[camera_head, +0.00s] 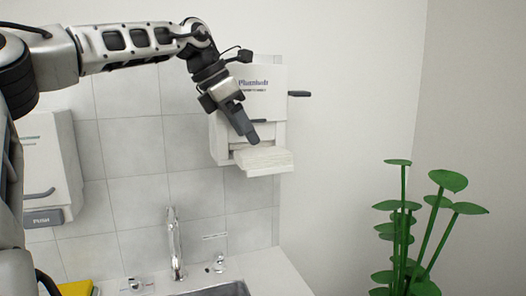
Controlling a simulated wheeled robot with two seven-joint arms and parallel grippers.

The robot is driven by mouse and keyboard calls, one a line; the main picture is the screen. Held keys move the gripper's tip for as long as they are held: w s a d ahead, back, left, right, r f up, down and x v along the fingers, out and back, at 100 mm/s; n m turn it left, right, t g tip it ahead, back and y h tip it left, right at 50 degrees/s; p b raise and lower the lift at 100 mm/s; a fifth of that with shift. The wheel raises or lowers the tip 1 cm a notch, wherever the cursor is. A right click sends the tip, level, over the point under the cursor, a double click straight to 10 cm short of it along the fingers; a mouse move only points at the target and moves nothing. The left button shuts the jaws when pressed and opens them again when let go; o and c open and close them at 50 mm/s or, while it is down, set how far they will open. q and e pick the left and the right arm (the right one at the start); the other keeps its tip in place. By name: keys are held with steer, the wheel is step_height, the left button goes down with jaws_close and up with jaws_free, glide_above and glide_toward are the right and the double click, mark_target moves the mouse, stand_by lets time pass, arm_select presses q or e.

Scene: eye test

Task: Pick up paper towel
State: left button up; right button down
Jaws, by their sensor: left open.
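A white stack of paper towel (264,160) sticks out of the lower slot of a white wall dispenser (272,104). The dispenser has "Plumholt" lettering and a dark lever on its right side. My left arm comes in from the left, and its gripper (253,139) points down in front of the dispenser, with its fingertips just above the paper towel. The fingers overlap in this view; the gripper is open and holds nothing that I can see. I cannot tell if a finger touches the towel. My right gripper is not in view.
A second white dispenser (50,165) hangs on the tiled wall at the left. Below are a faucet (175,245), a sink (215,290) and a yellow item (75,287) on the counter. A green plant (405,235) stands at the right.

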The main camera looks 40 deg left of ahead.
mark_target(261, 151)
arm_select(q)
steer(key=shift+w+d, duration=0.3)
steer(key=shift+w, duration=0.25)
steer(key=x, duration=0.5)
steer(key=shift+a+p, duration=0.1)
steer(key=shift+p, duration=0.25)
steer(key=shift+f, duration=0.1)
steer(key=shift+c, duration=0.3)
steer(key=shift+s, duration=0.1)
steer(key=c, duration=0.6)
